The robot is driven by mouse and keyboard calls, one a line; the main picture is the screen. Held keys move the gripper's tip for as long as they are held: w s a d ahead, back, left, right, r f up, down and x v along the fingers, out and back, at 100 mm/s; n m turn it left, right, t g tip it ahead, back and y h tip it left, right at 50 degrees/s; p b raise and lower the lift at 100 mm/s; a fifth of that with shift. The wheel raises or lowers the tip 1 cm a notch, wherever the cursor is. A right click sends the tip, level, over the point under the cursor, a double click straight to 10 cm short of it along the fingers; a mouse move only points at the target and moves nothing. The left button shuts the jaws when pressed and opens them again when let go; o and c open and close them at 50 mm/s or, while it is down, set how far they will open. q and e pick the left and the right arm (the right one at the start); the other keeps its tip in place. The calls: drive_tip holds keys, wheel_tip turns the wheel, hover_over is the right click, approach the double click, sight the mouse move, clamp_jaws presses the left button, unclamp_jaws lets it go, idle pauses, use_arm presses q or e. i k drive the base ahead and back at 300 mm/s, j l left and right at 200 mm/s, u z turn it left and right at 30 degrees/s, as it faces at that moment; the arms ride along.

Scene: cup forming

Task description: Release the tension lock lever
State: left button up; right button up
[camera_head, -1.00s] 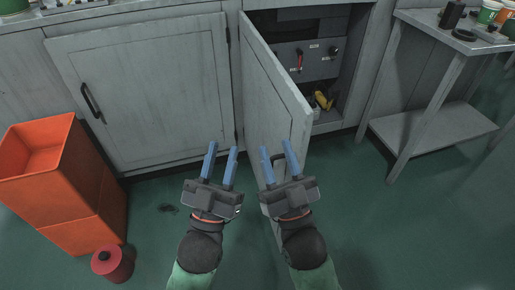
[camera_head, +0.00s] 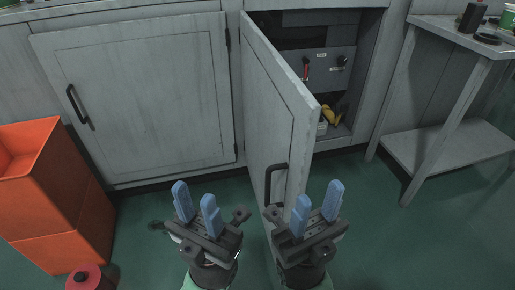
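A grey control panel (camera_head: 328,69) sits inside the open cabinet, with a red-handled lever (camera_head: 306,70) on its left and a dark knob or switch (camera_head: 342,61) on its right. Small labels are near them, too small to read. I cannot tell which is the tension lock lever. My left gripper (camera_head: 195,203) is open and empty, low in front of the closed door. My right gripper (camera_head: 319,207) is open and empty, in front of the open door's lower edge. Both are well apart from the panel.
The open cabinet door (camera_head: 276,100) with a black handle (camera_head: 269,182) juts toward me, left of the panel. A yellow object (camera_head: 330,114) lies below the panel. Orange bins (camera_head: 62,200) and a red roll (camera_head: 88,279) stand left. A grey side table (camera_head: 455,140) stands right.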

sight(306, 70)
drive_tip(key=i+l+z, duration=0.15)
drive_tip(key=l+z, duration=0.25)
drive_tip(key=i+l+z, duration=0.15)
drive_tip(key=l+z, duration=0.25)
drive_tip(key=i+l+z, duration=0.15)
drive_tip(key=z, duration=0.25)
drive_tip(key=i+l+z, duration=0.2)
drive_tip(key=z, duration=0.25)
drive_tip(key=i+u, duration=0.4)
drive_tip(key=i+l+u, duration=0.1)
drive_tip(key=i+u, duration=0.3)
drive_tip(key=k, duration=0.1)
